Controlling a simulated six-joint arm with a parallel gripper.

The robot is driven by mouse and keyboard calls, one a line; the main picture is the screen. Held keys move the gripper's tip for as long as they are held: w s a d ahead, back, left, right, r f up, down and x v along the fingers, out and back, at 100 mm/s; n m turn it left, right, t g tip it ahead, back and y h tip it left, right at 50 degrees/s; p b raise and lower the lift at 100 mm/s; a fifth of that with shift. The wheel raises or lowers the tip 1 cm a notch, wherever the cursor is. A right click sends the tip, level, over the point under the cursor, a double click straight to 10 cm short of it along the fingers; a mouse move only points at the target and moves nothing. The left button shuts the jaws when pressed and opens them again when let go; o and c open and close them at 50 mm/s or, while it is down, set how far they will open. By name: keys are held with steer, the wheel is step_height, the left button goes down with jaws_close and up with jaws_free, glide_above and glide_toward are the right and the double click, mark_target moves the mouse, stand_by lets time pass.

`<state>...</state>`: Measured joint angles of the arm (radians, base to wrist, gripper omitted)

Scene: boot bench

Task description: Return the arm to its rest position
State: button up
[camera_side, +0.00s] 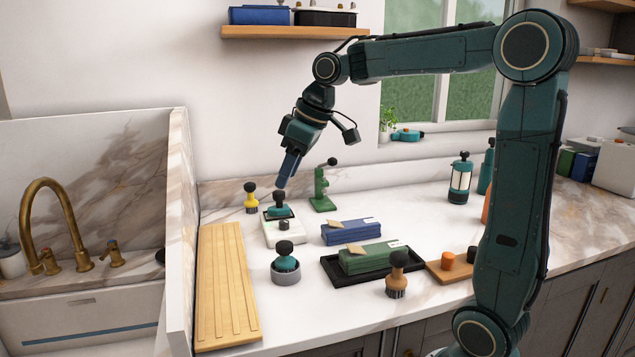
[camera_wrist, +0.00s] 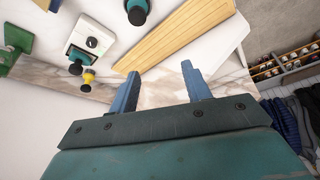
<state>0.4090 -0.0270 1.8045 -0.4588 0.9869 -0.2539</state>
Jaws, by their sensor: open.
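My gripper (camera_side: 288,170) hangs at the end of my raised arm above the back left of the counter, its blue fingers pointing down. In the wrist view my gripper (camera_wrist: 160,80) shows two blue fingers spread apart with nothing between them. In the side view the fingertips are close above the dark knob of a teal-bodied tool (camera_side: 279,210). That tool stands on a white scale-like device (camera_side: 270,230). I cannot tell the exact gap between them.
A wooden board (camera_side: 225,285), yellow brush (camera_side: 251,200), green press (camera_side: 322,190) and teal tool in a grey cup (camera_side: 285,265) stand nearby. Blue (camera_side: 350,232) and green (camera_side: 372,257) cloth stacks lie to the right. A shelf (camera_side: 290,32) hangs above; a marble partition (camera_side: 183,220) stands left.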

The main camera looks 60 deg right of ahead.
steer(key=s+a+f+m, duration=0.1)
steer(key=s+a+f, duration=0.1)
steer(key=s, duration=0.5)
steer(key=s+a+f+m, duration=0.1)
steer(key=s+a+f, duration=0.1)
steer(key=s, duration=0.5)
steer(key=s+a+f+m+t+h, duration=0.1)
steer(key=s+a+f, duration=0.1)
steer(key=s+a, duration=0.2)
steer(key=s, duration=0.2)
steer(key=shift+s+a+f, duration=0.25)
steer(key=shift+s, duration=0.15)
